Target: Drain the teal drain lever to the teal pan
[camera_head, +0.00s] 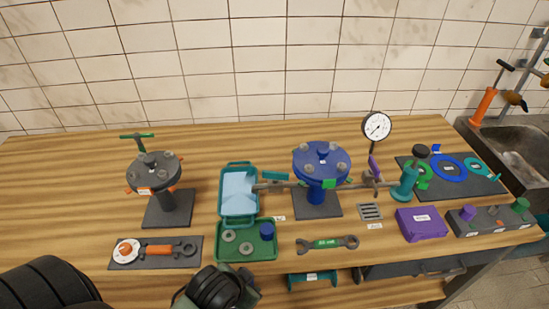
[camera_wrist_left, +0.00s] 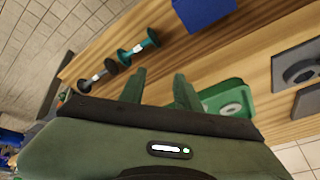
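The teal drain lever (camera_head: 276,175) sits on the grey pipe at the left of the blue pump vessel (camera_head: 321,170). The teal pan (camera_head: 239,219) stands on the table left of the pump, close to the lever. A pale blue surface fills most of its inside; I cannot tell whether this is liquid. My left gripper (camera_wrist_left: 160,88) is open and empty, its two green fingers apart. In the head view its dark body is low in the picture, in front of the green parts tray and well short of the lever. My right gripper is not in view.
The green parts tray (camera_head: 270,255) holds rings and a blue cap. A wrench (camera_head: 326,244), floor-drain grate (camera_head: 370,211) and purple box (camera_head: 421,223) lie to the right. A dark vessel (camera_head: 154,168) stands left. The table's far left is clear.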

